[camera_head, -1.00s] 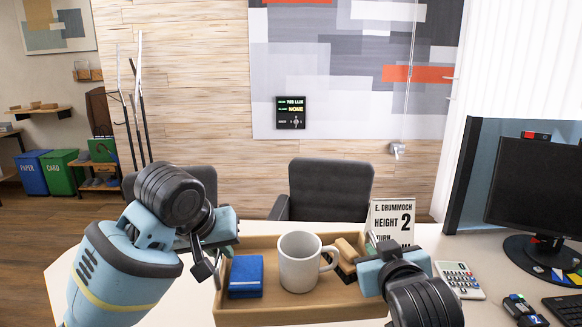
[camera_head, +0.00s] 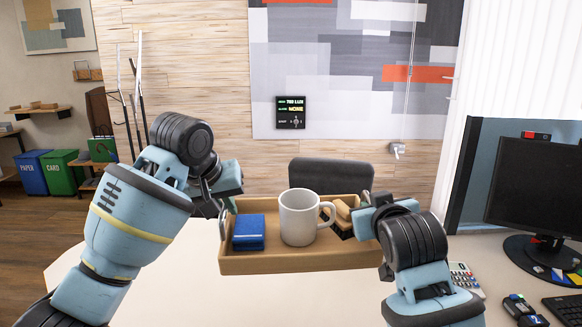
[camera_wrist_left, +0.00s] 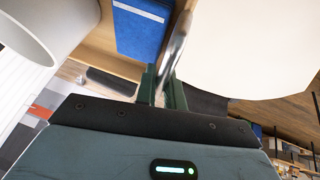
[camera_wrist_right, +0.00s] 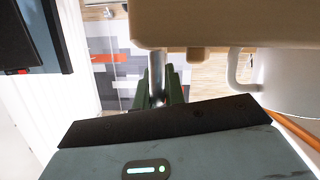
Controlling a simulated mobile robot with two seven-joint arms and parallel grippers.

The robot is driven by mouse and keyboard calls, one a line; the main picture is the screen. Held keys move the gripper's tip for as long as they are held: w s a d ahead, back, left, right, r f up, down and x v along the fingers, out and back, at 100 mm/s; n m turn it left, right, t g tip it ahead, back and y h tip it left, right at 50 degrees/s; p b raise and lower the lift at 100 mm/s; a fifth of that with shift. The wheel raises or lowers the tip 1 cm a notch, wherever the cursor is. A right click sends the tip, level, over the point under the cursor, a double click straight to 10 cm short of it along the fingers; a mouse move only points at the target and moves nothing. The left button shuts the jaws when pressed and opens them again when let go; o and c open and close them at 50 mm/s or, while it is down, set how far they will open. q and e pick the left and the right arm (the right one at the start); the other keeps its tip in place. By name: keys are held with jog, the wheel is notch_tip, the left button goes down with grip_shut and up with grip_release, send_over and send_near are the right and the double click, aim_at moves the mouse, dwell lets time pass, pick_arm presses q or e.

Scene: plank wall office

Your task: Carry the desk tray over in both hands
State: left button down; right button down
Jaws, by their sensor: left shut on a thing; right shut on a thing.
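The wooden desk tray (camera_head: 300,263) is held up above the white desk and looks about level. It carries a blue box-like item (camera_head: 249,232), a white mug (camera_head: 298,218) and wooden blocks (camera_head: 345,215) with a dark part beside them. My left gripper (camera_head: 220,208) is shut on the metal handle (camera_wrist_left: 177,45) at the tray's left end. My right gripper (camera_head: 370,208) is shut on the metal handle (camera_wrist_right: 157,75) at the right end; the head view mostly hides that handle. The mug stands upright.
The white desk (camera_head: 190,290) is clear below and left of the tray. A calculator (camera_head: 464,279), a monitor (camera_head: 535,190) and a keyboard (camera_head: 566,308) are on the right. A dark chair (camera_head: 330,174) stands behind the desk.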

pick_arm(q)
jog(key=shift+w+a+r, duration=0.15)
jog(key=shift+w+r, duration=0.1)
jog(key=shift+r, duration=0.05)
pick_arm(e)
jog(key=shift+w+d+r, duration=0.1)
jog(key=shift+w+r, duration=0.1)
jog(key=shift+r, duration=0.1)
pick_arm(q)
jog(key=shift+s+r, duration=0.1)
pick_arm(e)
jog(key=shift+s+r, duration=0.1)
